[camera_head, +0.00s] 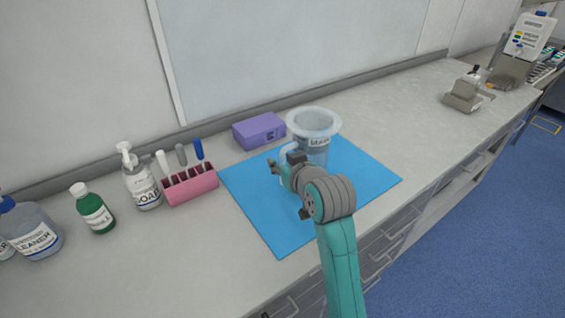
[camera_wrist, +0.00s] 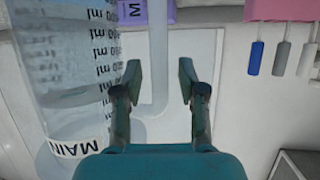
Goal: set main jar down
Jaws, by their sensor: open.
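The main jar (camera_head: 314,143) is a clear, wide-rimmed jar with a MAIN label, upright over the blue mat (camera_head: 265,215). Its base is partly hidden by my arm, but it appears to rest on the mat. My gripper (camera_head: 283,163) is at the jar's near left side. In the wrist view, which is upside down, the jar (camera_wrist: 65,70) fills the left side with its measuring marks. The jar's handle (camera_wrist: 158,60) runs between the two open fingertips (camera_wrist: 160,80), with a visible gap on each side.
A purple box (camera_head: 259,131) stands behind the mat. A pink holder with pens (camera_head: 190,185), a soap bottle (camera_head: 141,180), a green bottle (camera_head: 94,210) and a cleaner bottle (camera_head: 30,232) stand to the left. The counter right of the mat is clear up to a microscope-like device (camera_head: 466,93).

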